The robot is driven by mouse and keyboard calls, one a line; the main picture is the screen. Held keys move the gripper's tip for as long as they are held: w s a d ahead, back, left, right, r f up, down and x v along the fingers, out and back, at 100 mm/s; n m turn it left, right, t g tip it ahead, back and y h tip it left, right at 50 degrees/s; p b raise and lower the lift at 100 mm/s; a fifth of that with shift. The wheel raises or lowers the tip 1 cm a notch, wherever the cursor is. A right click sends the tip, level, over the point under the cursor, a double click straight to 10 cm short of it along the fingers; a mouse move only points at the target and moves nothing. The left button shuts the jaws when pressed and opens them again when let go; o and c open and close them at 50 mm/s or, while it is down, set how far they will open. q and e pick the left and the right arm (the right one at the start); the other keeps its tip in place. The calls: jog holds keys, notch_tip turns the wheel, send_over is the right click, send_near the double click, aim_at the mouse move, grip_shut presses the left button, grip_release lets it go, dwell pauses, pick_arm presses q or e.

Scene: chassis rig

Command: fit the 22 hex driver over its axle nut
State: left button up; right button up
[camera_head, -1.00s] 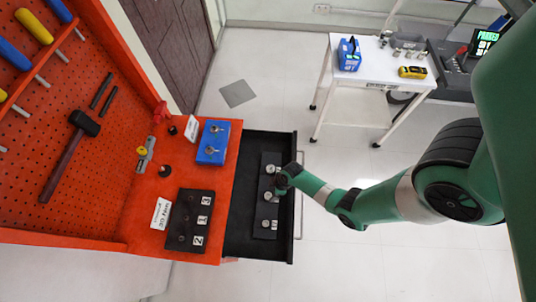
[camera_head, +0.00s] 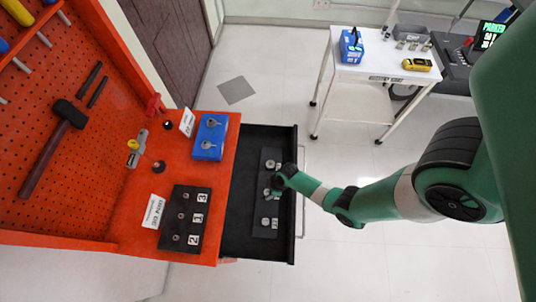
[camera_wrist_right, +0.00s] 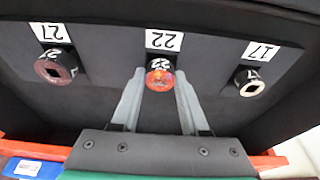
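The 22 hex driver (camera_wrist_right: 160,75) stands in the middle slot of a dark holder, under a white 22 label, in the right wrist view. Its top is reddish-orange. My right gripper (camera_wrist_right: 160,82) is open, with one finger on each side of it and narrow gaps visible. In the head view the right gripper (camera_head: 278,184) is over the holder's middle, partly covering it. A dark plate (camera_head: 184,218) on the orange bench carries several small nut-like parts with labels 3, 1 and 2. I cannot tell which is the matching axle nut. My left gripper is not in view.
The 27 driver (camera_wrist_right: 55,66) and 17 driver (camera_wrist_right: 249,82) flank the 22. The holder lies in an open black drawer (camera_head: 238,215) with raised walls. A blue block (camera_head: 211,137) with two metal pieces is on the bench. A white cart (camera_head: 382,68) stands apart, behind.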

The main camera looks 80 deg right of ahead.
grip_shut()
jog(key=shift+r, duration=0.1)
jog(key=shift+r+p, duration=0.25)
jog(key=shift+p, duration=0.1)
jog(key=p+v, duration=0.4)
jog(key=shift+w+a+r, duration=0.15)
jog(key=shift+w+a, duration=0.1)
jog(key=s+a+r+p, duration=0.6)
jog(key=s+a+r, duration=0.2)
jog(key=s+a, duration=0.1)
jog(key=shift+s, duration=0.5)
jog(key=shift+r, duration=0.2)
